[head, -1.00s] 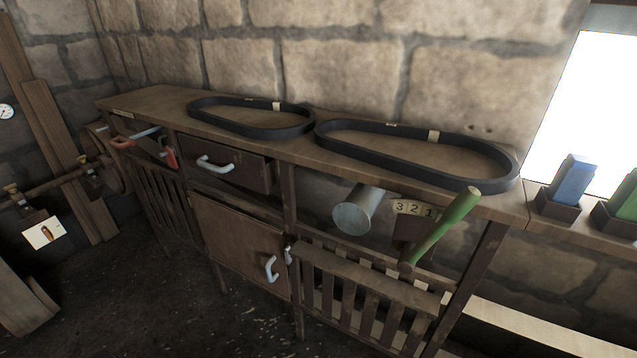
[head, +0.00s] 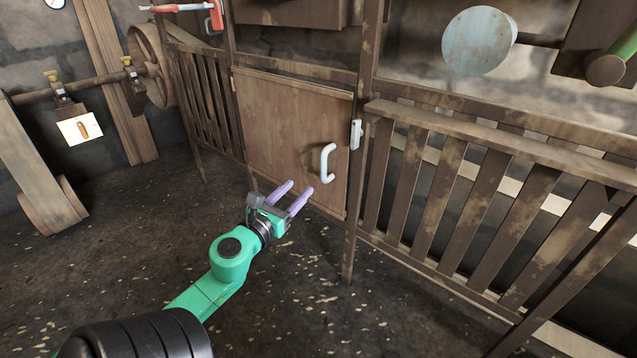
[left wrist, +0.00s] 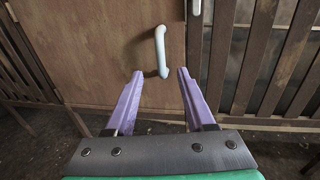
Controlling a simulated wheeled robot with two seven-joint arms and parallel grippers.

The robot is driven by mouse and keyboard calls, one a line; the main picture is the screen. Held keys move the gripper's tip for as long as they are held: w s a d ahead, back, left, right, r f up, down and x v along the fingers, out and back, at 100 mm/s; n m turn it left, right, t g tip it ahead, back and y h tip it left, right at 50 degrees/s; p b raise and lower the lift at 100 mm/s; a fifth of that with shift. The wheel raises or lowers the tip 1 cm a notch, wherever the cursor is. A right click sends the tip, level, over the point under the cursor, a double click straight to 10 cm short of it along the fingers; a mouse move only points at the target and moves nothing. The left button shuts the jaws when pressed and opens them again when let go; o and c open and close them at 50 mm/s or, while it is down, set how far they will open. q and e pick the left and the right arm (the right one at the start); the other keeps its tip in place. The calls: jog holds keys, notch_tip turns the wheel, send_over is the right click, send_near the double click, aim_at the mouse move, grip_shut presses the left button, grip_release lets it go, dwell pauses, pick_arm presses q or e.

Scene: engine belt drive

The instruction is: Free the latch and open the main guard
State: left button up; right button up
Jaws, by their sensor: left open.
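A small pale metal latch (head: 356,134) sits on the post at the door's right edge. My left gripper (head: 298,187) is open and empty, in front of the door, low and left of the handle. In the left wrist view the handle (left wrist: 160,52) stands ahead, just beyond the gap between the two purple fingers (left wrist: 160,75), apart from them. The latch's lower end (left wrist: 196,8) shows at the top. My right gripper is out of view.
Slatted wooden guards (head: 450,195) flank the door. A grey cylinder (head: 478,40) and a green-handled lever (head: 610,65) are at upper right. A red-handled part (head: 190,8) is at upper left. A pulley and shaft (head: 150,65) stand left. The floor before the door is clear.

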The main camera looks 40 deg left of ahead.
aim_at(322, 164)
pick_arm(q)
jog(key=b+x, duration=0.1)
jog(key=x, duration=1)
jog(key=shift+w+a+r, duration=0.1)
jog(key=shift+w+r, duration=0.05)
jog(key=shift+w, duration=0.05)
jog(key=x, duration=0.3)
jog(key=shift+b, duration=0.3)
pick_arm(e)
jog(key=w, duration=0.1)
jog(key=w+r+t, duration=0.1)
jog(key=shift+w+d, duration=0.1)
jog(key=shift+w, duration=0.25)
pick_arm(q)
jog(key=c, duration=0.8)
grip_shut()
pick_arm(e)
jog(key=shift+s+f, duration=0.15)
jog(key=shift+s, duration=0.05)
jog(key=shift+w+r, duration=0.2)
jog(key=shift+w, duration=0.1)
